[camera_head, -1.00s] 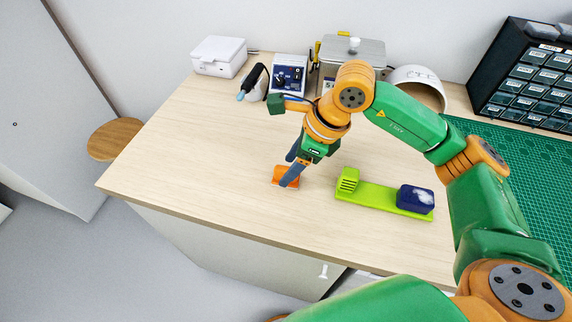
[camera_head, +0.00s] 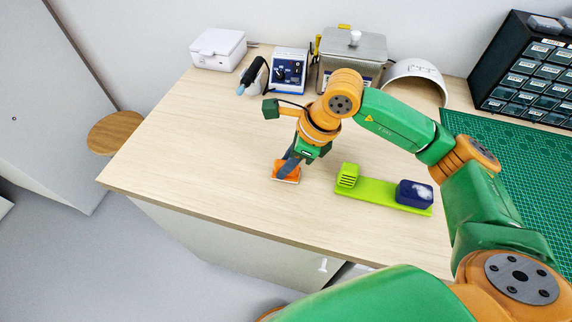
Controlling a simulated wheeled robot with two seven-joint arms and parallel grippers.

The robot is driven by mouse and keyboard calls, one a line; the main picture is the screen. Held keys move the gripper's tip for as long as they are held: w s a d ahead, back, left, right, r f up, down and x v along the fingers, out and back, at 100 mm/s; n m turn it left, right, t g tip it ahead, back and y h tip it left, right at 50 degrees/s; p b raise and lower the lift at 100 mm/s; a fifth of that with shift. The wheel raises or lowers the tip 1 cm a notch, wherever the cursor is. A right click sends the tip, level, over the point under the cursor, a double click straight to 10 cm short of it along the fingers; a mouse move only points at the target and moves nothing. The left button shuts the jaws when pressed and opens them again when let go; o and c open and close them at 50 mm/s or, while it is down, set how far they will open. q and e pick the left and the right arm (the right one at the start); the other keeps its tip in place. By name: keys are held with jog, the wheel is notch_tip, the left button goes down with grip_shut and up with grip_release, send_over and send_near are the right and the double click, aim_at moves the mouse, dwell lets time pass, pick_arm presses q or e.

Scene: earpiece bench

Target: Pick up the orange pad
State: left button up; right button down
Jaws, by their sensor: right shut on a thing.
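The orange pad (camera_head: 293,178) is a small flat block on the pale wooden bench, near the front edge and left of the lime-green strip. My right gripper (camera_head: 285,172) points down at it, with its dark fingers close together and shut on the pad. The fingers and wrist hide part of the pad. I cannot tell whether the pad touches the bench or is slightly off it. My left gripper is not in view.
A lime-green strip (camera_head: 372,195) with a ribbed block (camera_head: 347,175) and a dark blue block (camera_head: 414,195) lies to the right. A soldering station (camera_head: 289,70), metal box (camera_head: 352,55) and white case (camera_head: 218,49) stand behind. The left bench area is clear.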

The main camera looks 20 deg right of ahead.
jog(key=shift+r, duration=0.4)
jog(key=shift+r+b, duration=0.7)
jog(key=shift+r, duration=0.05)
jog(key=s+d+r+b, duration=0.3)
jog(key=s+d+r, duration=0.3)
jog(key=s+r, duration=0.4)
jog(key=shift+s+d+r, duration=0.25)
jog(key=shift+s+d, duration=0.05)
jog(key=shift+s, duration=0.9)
